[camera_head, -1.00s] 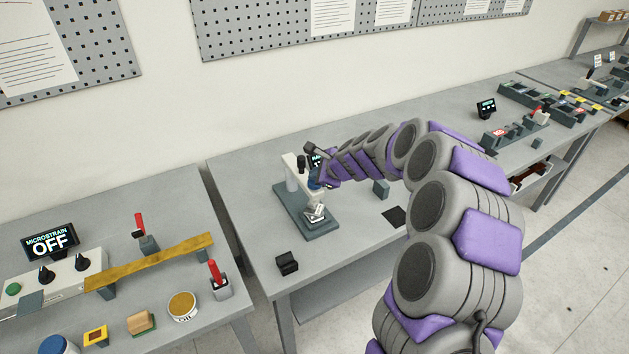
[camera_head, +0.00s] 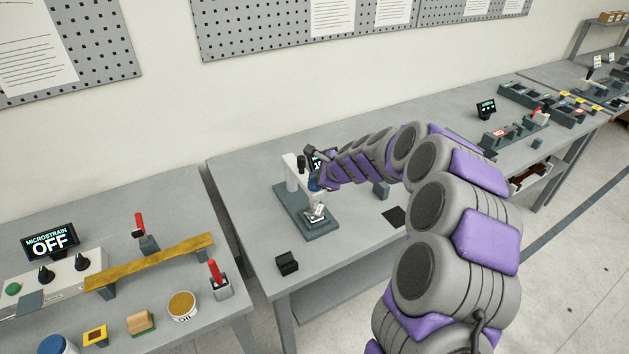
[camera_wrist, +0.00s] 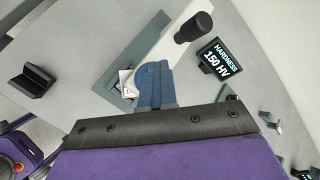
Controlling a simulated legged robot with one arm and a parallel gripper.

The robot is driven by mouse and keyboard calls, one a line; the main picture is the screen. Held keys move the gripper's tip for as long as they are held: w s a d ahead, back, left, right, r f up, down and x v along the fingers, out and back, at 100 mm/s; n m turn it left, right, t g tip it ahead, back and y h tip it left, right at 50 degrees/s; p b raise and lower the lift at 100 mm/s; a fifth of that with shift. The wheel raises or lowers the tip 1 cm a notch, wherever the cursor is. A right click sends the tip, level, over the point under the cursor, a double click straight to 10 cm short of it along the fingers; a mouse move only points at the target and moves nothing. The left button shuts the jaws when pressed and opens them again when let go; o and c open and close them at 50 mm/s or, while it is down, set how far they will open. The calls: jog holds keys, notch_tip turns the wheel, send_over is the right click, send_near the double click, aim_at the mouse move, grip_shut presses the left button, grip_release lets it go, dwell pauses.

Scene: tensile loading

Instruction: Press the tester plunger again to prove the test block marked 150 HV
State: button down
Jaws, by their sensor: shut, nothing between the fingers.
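A black holder (camera_head: 287,263) stands near the bench's front left corner. A small grey block (camera_head: 381,189) and a dark pad (camera_head: 394,217) lie right of the tester. The left bench holds a microstrain meter (camera_head: 50,243) reading "OFF" and a brass bar (camera_head: 150,262).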

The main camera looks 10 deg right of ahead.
jog(key=shift+s+a+f, duration=0.15)
jog(key=shift+s+f, duration=0.15)
jog(key=shift+f, duration=0.3)
jog(key=shift+r, duration=0.1)
jog(key=shift+w+r+p, duration=0.2)
jog(key=shift+r+p, duration=0.4)
jog(key=shift+r, duration=0.05)
jog(key=shift+w+r+p, duration=0.15)
jog(key=shift+r+p, duration=0.4)
jog(key=shift+r, duration=0.2)
jog(key=shift+r, duration=0.2)
notch_tip(320, 180, up, 5)
jog(key=p, duration=0.5)
jog(key=shift+f, duration=0.2)
